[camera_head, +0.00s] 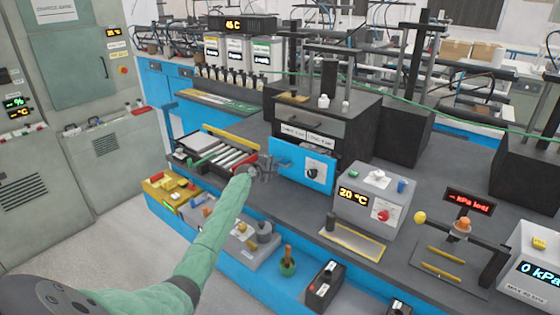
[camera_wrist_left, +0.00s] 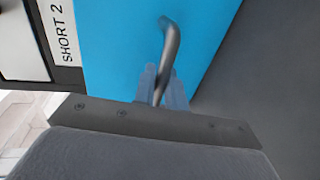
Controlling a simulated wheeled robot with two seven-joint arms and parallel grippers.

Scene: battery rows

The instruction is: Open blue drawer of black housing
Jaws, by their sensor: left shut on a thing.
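The black housing (camera_head: 350,128) stands on the bench in the middle of the head view. Its blue drawer front (camera_head: 318,182) faces me below two white labels and carries a black dial. My left gripper (camera_head: 267,170) is at the left part of the blue front. In the left wrist view, its fingertips (camera_wrist_left: 163,86) are closed around the dark bar handle (camera_wrist_left: 171,42) on the blue front (camera_wrist_left: 115,55). I cannot tell how far the drawer stands out. My right gripper is not in view.
A tray of grey cylinders (camera_head: 222,153) is left of the drawer. A grey box with a 20 °C display (camera_head: 372,198) stands right of it. A grey cabinet (camera_head: 95,140) is at far left.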

